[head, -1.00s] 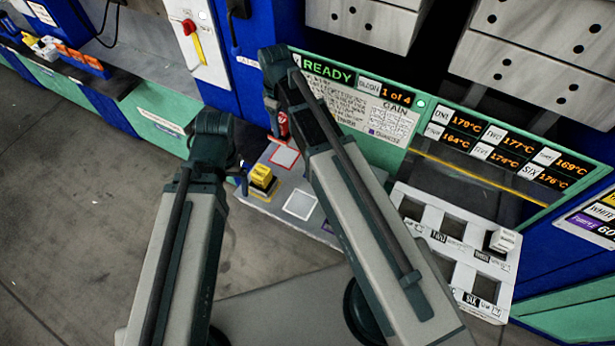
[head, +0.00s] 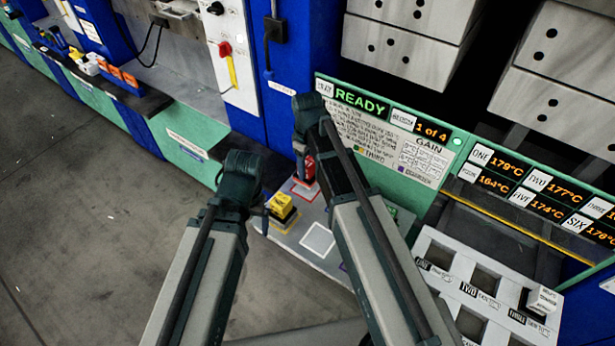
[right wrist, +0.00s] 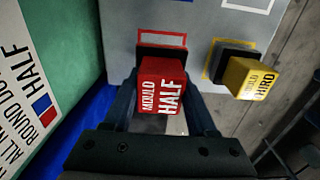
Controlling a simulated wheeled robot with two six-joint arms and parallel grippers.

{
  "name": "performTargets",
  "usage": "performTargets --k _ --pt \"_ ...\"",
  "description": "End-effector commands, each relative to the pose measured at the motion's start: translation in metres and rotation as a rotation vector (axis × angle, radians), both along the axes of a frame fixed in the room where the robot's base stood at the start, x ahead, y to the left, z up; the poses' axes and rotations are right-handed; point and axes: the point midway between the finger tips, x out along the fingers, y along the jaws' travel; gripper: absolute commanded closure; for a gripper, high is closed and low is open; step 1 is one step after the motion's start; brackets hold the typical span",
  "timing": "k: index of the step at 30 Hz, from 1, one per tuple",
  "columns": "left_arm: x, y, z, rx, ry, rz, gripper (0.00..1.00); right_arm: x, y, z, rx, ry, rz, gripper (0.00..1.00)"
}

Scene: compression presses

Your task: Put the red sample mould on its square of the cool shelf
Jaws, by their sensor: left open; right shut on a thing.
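The red mould (head: 308,168), marked "MOULD HALF" in the right wrist view (right wrist: 161,88), is between the fingers of my right gripper (head: 302,172), which is shut on it. It stands upright at the red-outlined square (head: 300,190) of the grey cool shelf (head: 290,238). In the right wrist view its dark base lies inside the visible far edge of the red outline (right wrist: 162,36); the near part is hidden. I cannot tell whether the base touches the shelf. My left gripper (head: 262,206) is open and empty, left of the yellow mould.
A yellow mould (head: 282,206) stands on its yellow square beside the red one. A white-outlined square (head: 318,240) is bare. A green panel with a "READY" display (head: 362,102) rises behind the shelf. A white rack (head: 455,265) with square openings stands at right.

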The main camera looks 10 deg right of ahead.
Motion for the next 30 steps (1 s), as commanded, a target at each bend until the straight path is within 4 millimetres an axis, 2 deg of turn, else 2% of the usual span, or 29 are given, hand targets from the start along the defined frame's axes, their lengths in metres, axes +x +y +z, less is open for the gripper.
performTargets --k 12,26,27,30 --pt "0.000 0.000 -0.037 0.000 0.000 0.000 0.13 0.000 0.000 -0.037 0.000 0.000 0.000 1.00" --pt "0.000 0.000 -0.040 0.000 0.000 0.000 0.13 0.000 0.000 -0.040 0.000 0.000 0.000 1.00" --pt "0.000 0.000 -0.039 0.000 0.000 0.000 0.13 0.000 0.000 -0.039 0.000 0.000 0.000 0.37" --pt "0.000 0.000 -0.039 0.000 0.000 0.000 0.13 0.000 0.000 -0.039 0.000 0.000 0.000 0.19"
